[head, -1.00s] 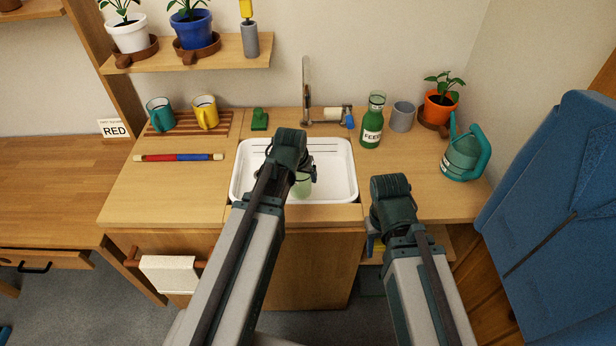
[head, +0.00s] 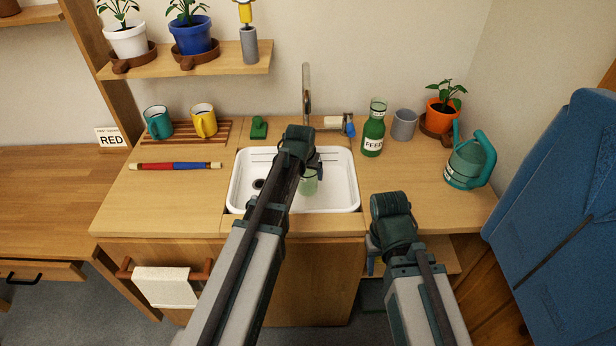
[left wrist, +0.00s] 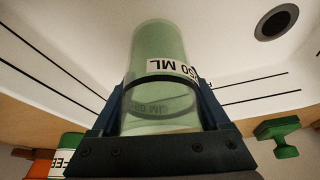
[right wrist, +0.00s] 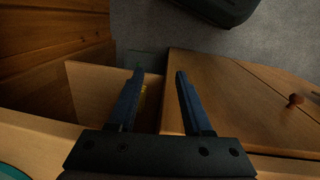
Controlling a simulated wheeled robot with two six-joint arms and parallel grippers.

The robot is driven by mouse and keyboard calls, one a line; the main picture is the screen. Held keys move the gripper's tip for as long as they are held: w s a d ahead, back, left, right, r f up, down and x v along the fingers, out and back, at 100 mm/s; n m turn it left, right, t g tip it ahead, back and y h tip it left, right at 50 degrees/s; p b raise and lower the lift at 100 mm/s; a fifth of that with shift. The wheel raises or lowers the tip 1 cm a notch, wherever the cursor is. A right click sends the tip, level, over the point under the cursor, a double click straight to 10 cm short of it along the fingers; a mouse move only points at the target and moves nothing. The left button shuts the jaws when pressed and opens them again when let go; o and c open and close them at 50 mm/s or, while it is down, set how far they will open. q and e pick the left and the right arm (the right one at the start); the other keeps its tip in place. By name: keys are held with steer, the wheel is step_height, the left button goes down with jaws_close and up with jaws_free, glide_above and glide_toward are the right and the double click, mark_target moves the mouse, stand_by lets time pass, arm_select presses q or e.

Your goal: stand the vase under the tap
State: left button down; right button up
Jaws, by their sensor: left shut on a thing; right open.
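The vase is a pale green, see-through cylinder with a white label reading "50 ML" in the left wrist view (left wrist: 158,50). My left gripper (left wrist: 165,88) is shut around it, one finger on each side. In the head view the vase (head: 309,183) hangs over or in the white sink (head: 344,200), partly hidden by my left gripper (head: 312,170). The tap (head: 307,85) stands behind the sink, its spout above and behind the vase. My right gripper (right wrist: 160,72) is open and empty in front of the counter; its fingers are mostly hidden in the head view.
A green FEED bottle (head: 373,130), a grey cup (head: 404,124), an orange potted plant (head: 441,115) and a teal watering can (head: 464,160) stand right of the sink. Two mugs on a slatted board (head: 183,132) and a green thing (head: 259,128) are left.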

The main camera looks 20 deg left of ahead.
arm_select(q)
steer(key=shift+s+f, duration=0.15)
steer(key=shift+f, duration=0.15)
arm_select(e)
steer(key=shift+f, duration=0.35)
arm_select(q)
steer(key=shift+f, duration=0.1)
steer(key=shift+f, duration=0.15)
jaws_free()
arm_select(e)
steer(key=shift+f, duration=0.15)
arm_select(q)
steer(key=shift+r, duration=0.2)
